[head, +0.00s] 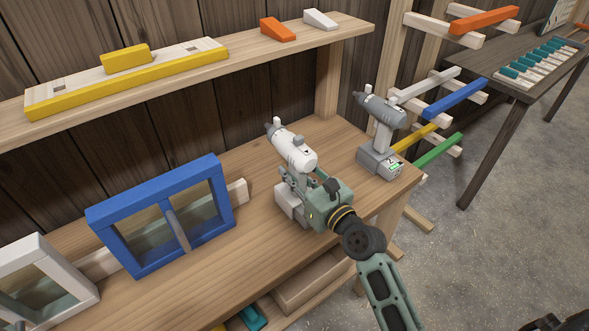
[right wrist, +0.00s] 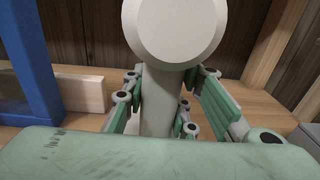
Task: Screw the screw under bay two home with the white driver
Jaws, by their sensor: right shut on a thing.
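The white driver (head: 292,150) is upright on the wooden workbench, its nose pointing to the back left. My right gripper (head: 300,187) is shut around its handle from the front right. In the right wrist view the pale handle (right wrist: 158,103) stands between the green finger pads, with the driver's round rear end (right wrist: 176,25) above. The driver's pale base (head: 288,205) looks to be on or just above the bench; I cannot tell which. I can make out neither the screw nor a marking for bay two. My left gripper is not in view.
A grey driver (head: 380,108) stands on the bench to the right. A blue window frame (head: 165,215) and a white frame (head: 42,280) stand to the left. A shelf (head: 225,70) with a yellow block (head: 126,59) runs above. Pegs with coloured bars are at the right.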

